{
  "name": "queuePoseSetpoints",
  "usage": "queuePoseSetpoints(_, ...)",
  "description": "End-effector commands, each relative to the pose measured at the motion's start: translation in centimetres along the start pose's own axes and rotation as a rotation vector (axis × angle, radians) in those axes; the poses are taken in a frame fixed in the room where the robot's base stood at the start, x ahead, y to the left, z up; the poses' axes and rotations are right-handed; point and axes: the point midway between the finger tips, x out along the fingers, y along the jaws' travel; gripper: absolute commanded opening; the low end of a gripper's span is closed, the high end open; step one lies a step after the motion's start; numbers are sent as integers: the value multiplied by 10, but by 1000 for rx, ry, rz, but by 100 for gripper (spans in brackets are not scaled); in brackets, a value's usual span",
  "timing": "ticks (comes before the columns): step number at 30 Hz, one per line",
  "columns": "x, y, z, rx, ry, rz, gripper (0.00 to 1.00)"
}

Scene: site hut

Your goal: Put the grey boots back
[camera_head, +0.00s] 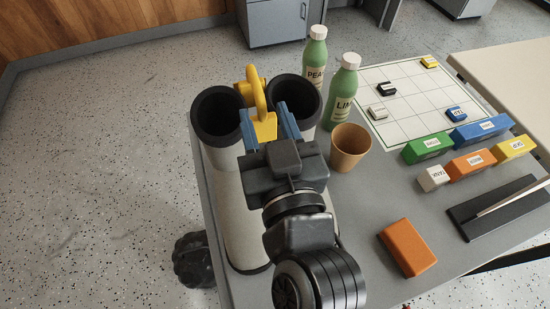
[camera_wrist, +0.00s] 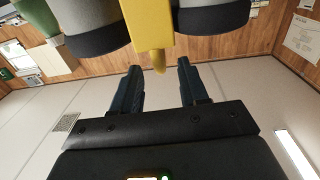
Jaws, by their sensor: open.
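The grey boots (camera_head: 238,205) stand upright side by side at the left edge of the grey table, with dark, open tops. A yellow clip (camera_head: 262,95) with a loop sits between their tops and seems to join them. The boots (camera_wrist: 92,22) and the yellow clip (camera_wrist: 153,30) also show at the top of the wrist view. My gripper (camera_head: 264,112) is open, its blue fingers on either side of the clip's near part in the head view. In the wrist view the clip's end lies between the fingertips (camera_wrist: 157,72), with gaps at both sides. My arm hides part of the boots.
Two green bottles (camera_head: 341,95) and a brown cup (camera_head: 349,147) stand close right of the boots. A gridded board (camera_head: 408,98), coloured blocks (camera_head: 470,163), an orange block (camera_head: 407,246) and a dark tray (camera_head: 490,212) lie farther right. Open floor (camera_head: 100,170) is at left.

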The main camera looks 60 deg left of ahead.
Motion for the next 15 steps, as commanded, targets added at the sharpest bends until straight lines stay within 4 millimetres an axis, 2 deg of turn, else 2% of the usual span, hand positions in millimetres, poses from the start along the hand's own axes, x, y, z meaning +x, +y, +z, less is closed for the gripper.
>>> queuePoseSetpoints(9, 41, 1, -4, 1, -1, -1, 44)
queuePoseSetpoints(15, 56, 2, -1, 1, -3, 2, 44)
